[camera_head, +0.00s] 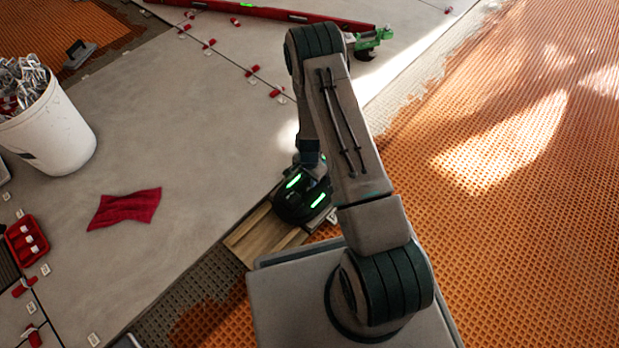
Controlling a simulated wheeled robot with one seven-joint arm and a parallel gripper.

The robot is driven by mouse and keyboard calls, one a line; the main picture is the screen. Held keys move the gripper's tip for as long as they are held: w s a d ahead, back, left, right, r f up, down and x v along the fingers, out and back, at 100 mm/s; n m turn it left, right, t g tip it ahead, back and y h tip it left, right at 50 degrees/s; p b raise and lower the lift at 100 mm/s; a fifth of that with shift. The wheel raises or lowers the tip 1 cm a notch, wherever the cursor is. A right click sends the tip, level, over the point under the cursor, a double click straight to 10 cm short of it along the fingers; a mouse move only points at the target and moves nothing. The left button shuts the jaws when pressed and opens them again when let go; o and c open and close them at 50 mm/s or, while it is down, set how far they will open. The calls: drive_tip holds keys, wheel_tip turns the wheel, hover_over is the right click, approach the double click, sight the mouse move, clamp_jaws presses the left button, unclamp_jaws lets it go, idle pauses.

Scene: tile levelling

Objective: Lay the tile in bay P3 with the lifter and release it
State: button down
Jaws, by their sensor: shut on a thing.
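My gripper (303,192), black with green light strips, is low over the floor, near the picture's middle. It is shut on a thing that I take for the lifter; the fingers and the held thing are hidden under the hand. A wood-coloured board (262,236) shows beneath and to the left of it; I cannot tell whether they touch. A strip of combed grey-brown bed (215,278) lies to the left of the board. I cannot make out a bay label P3, and no separate tile shows under the hand.
Grey laid tiles (190,130) with red clips cover the left. A white bucket (50,130), a red cloth (125,207) and a red tray (27,240) stand or lie there. A red level (270,13) and a green device (375,38) are at the back. Orange matting (530,220) spreads right.

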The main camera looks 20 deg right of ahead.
idle(0.4)
drive_tip(key=c, duration=1.2)
unclamp_jaws()
drive_tip(key=shift+o, duration=0.2)
drive_tip(key=shift+f, duration=0.15)
wheel_tip(320, 180, up, 14)
drive_tip(key=p, duration=0.6)
